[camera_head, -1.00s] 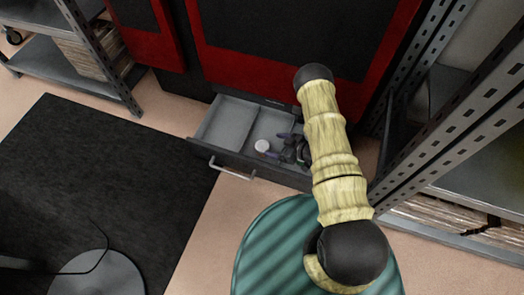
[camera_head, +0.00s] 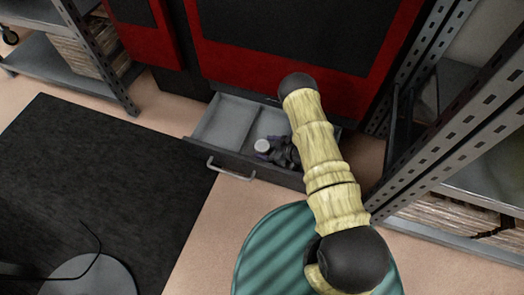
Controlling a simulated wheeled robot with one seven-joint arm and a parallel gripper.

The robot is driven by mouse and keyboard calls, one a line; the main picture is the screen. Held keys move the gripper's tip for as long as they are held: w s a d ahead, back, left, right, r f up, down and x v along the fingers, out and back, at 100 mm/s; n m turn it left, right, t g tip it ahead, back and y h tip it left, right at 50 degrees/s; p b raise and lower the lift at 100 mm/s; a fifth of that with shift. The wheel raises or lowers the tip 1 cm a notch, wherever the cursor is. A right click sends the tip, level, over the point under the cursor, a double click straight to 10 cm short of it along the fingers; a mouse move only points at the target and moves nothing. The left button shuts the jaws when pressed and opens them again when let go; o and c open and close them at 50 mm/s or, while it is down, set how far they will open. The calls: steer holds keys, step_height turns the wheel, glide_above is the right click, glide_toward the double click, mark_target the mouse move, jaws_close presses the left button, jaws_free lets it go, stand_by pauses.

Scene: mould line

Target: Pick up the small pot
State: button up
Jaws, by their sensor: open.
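The small pot (camera_head: 262,145) is a pale, round-topped piece inside the open drawer, in its right-hand part. My gripper (camera_head: 268,151) is low in the drawer, right at the pot, with its dark bluish fingers beside the pot's lower and right sides. It is open. The fingers overlap the pot in this view, and I cannot tell whether they touch it. My arm's pale yellow links hide the drawer's right end.
The grey drawer (camera_head: 190,145) is pulled out below a red and black machine (camera_head: 300,40), with a divider inside. Its left compartment looks empty. A metal rack (camera_head: 455,130) stands close on the right. A black mat (camera_head: 100,180) lies on the open floor to the left.

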mark_target(262, 145)
steer(key=b+x, duration=0.1)
steer(key=x, duration=0.1)
steer(key=shift+w+a+f, duration=0.15)
steer(key=shift+w+a, duration=0.05)
steer(key=shift+w, duration=0.05)
steer(key=shift+d, duration=0.1)
steer(key=shift+s+a, duration=0.15)
steer(key=shift+a, duration=0.05)
steer(key=shift+d, duration=0.1)
steer(key=c, duration=1.1)
step_height(262, 145, up, 10)
steer(key=p, duration=0.6)
steer(key=shift+p, duration=0.35)
